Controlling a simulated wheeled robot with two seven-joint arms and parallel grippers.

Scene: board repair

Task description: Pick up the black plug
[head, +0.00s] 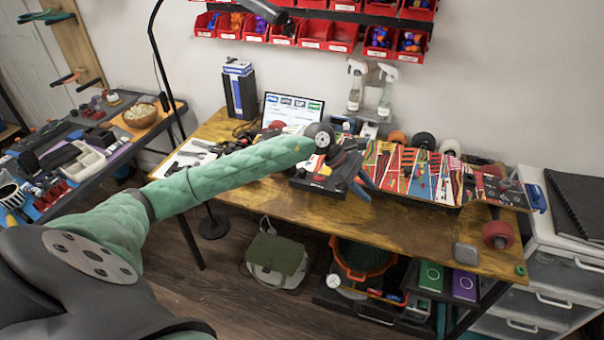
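My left arm reaches in from the left over the wooden workbench (330,212). My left gripper (352,175) is at its end, above a black box-like item (322,180) just left of the colourful skateboard deck. The wrist and the dark clutter behind it hide its fingertips, so I cannot tell whether it is open or shut or holds anything. I cannot pick out the black plug with certainty; small dark items (243,132) lie on the bench behind the forearm. My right gripper is not in view.
The patterned skateboard deck (420,172) lies across the bench, with a red wheel (499,234) near its right end. A laptop (292,108), a blue-black box (239,88) and spray bottles (386,92) stand at the back. Red bins (316,34) hang above. The bench's front strip is mostly clear.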

